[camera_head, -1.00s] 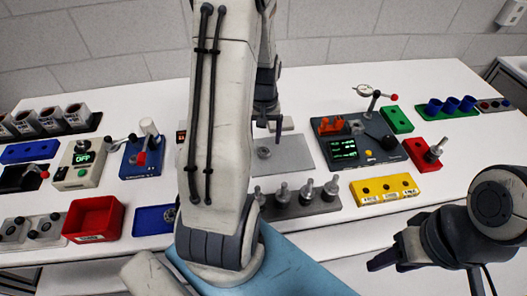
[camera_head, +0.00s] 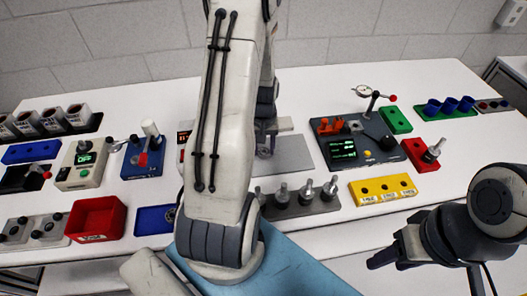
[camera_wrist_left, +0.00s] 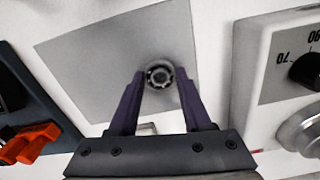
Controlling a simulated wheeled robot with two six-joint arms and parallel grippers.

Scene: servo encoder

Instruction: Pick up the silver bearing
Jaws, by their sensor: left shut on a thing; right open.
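The silver bearing (camera_wrist_left: 160,74) is a small ring in the left wrist view, over the grey mat (camera_wrist_left: 110,60). My left gripper (camera_wrist_left: 161,82) has its two dark fingers on either side of the ring and is shut on it. In the head view my left gripper (camera_head: 266,146) is down at the left part of the grey mat (camera_head: 293,155), partly hidden by my arm. The bearing is mostly covered there. Whether it touches the mat cannot be told. My right gripper (camera_head: 385,250) is open and empty, in front of the table's edge at the lower right.
A dark rack (camera_head: 300,207) with several silver pegs stands in front of the mat. A dark device with a green display (camera_head: 343,148) is to the right. A yellow block (camera_head: 383,190) and a red bin (camera_head: 96,219) are near the front edge.

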